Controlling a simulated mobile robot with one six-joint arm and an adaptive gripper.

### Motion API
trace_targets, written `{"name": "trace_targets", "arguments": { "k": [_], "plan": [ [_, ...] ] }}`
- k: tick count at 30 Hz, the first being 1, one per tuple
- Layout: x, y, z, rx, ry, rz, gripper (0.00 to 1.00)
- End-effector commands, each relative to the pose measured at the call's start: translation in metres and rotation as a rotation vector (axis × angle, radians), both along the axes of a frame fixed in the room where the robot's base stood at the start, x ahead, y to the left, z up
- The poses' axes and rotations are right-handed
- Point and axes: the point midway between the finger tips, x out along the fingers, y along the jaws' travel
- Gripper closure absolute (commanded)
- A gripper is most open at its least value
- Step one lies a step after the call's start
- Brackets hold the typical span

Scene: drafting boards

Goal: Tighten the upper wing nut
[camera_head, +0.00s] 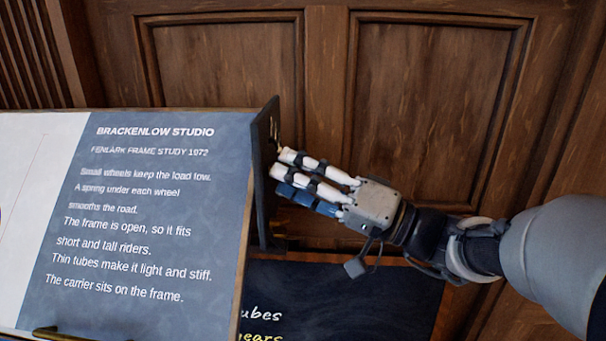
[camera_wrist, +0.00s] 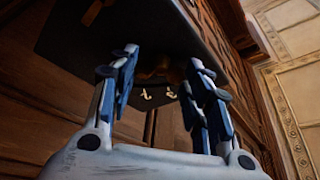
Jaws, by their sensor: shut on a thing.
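The drafting board (camera_head: 215,215) stands tilted at the left in the head view, with a dark side plate (camera_head: 264,215) along its right edge. My gripper (camera_head: 278,170) reaches from the right to the upper part of this plate. A small brass bit (camera_head: 276,139) shows just above the fingers. In the wrist view the brass upper wing nut (camera_wrist: 168,74) sits between the fingertips of my gripper (camera_wrist: 163,64), partly hidden by them. The gripper is shut on it. A small brass piece, perhaps the lower wing nut (camera_head: 280,241), shows lower on the plate.
A dark chalkboard (camera_head: 350,300) with chalk writing stands below and behind my gripper. Wooden panelled doors (camera_head: 430,110) fill the background. A brass bar (camera_head: 55,332) shows at the board's lower left.

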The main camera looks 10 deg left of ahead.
Motion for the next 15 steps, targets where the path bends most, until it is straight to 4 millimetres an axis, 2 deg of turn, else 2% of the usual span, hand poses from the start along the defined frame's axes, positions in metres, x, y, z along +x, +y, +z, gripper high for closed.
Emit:
{"name": "trace_targets", "arguments": {
  "k": [15],
  "plan": [
    [-0.0021, -0.0001, 0.008, -0.028, 0.474, 0.0, 0.79]
  ]
}}
